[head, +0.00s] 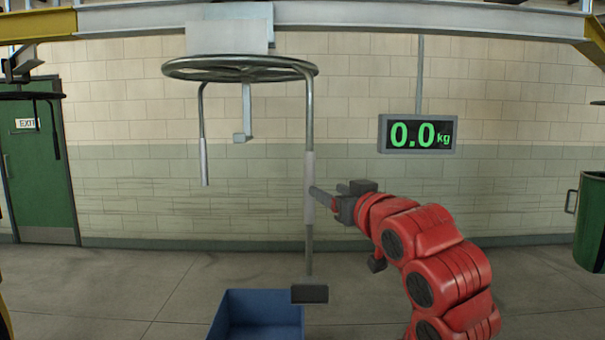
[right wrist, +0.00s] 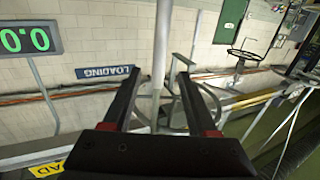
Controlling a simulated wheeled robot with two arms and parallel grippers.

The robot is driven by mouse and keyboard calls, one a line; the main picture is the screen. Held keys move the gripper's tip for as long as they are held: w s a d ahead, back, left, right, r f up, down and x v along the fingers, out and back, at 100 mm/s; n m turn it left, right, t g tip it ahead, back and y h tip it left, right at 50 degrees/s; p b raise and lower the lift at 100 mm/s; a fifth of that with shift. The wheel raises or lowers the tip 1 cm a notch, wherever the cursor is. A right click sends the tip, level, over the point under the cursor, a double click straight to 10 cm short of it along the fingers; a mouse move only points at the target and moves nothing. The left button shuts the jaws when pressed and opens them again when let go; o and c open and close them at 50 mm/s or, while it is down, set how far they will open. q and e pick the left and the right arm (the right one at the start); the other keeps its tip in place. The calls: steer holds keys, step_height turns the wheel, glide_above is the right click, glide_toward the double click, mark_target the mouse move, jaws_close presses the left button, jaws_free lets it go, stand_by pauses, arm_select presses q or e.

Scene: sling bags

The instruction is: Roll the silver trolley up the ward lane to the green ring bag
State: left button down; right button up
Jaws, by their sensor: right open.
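The silver trolley (head: 228,32) sits on the overhead beam. A dark ring (head: 240,68) hangs under it, with a short grip rod (head: 204,150) at left and a long pole (head: 309,110) at right. My right gripper (head: 325,195) is at the pole's pale sleeve, coming from the right. In the right wrist view the gripper (right wrist: 158,76) is open, and the pole (right wrist: 162,45) stands between its fingers; I cannot tell whether they touch it. My left gripper is out of view.
A blue bin (head: 262,315) stands on the floor below, beside a dark block (head: 310,294) at the pole's foot. A display (head: 417,134) reads 0.0 kg. A green container (head: 592,222) is at the right edge, a green door (head: 42,170) at left.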

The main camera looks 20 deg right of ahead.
mark_target(305, 178)
steer(key=w+p, duration=0.1)
steer(key=w, duration=0.3)
steer(key=w+a+p, duration=0.1)
steer(key=w+p, duration=0.1)
steer(key=w, duration=0.2)
steer(key=w+p, duration=0.1)
steer(key=w, duration=0.3)
steer(key=shift+w+a+p, duration=0.2)
steer(key=shift+p, duration=0.1)
steer(key=shift+w, duration=0.5)
jaws_close()
